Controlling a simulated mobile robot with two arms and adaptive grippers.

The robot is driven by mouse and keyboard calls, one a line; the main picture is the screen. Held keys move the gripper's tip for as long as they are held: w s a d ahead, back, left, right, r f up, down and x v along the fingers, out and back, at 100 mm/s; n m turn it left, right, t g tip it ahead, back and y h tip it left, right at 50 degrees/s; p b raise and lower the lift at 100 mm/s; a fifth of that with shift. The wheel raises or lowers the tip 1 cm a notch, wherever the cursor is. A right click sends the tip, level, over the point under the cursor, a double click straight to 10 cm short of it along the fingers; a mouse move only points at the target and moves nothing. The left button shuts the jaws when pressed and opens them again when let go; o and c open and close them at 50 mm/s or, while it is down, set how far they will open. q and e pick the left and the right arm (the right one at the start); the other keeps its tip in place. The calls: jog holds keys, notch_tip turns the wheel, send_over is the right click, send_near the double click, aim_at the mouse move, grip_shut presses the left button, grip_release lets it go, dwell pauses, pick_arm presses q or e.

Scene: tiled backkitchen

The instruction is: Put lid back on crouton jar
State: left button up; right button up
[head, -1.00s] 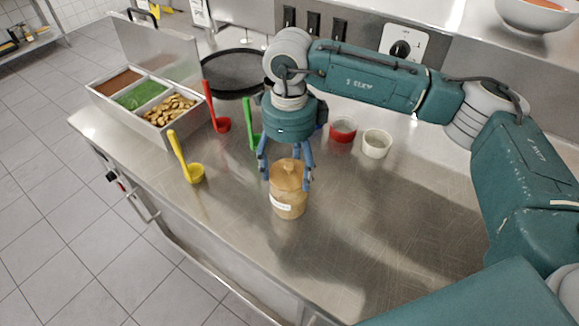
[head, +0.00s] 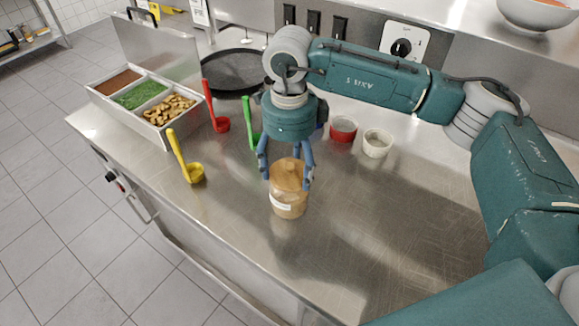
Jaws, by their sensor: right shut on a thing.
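The crouton jar (head: 288,205) is a tan, squat jar with a white label, standing upright on the steel counter. Its tan, knobbed lid (head: 287,174) sits at the jar's mouth; I cannot tell whether it is fully seated. My right gripper (head: 287,180) comes down from above with its blue fingers on either side of the lid, shut on it. The far side of the lid and jar is hidden. My left gripper is not in view.
A topping container (head: 160,127) is at left. The counter's front right is clear.

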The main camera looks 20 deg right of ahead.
dwell(0.4)
jog(key=o, duration=1.2)
jog(key=shift+o, duration=0.9)
jog(key=shift+r, duration=0.1)
jog(key=shift+r+p, duration=1.45)
jog(key=shift+r, duration=2)
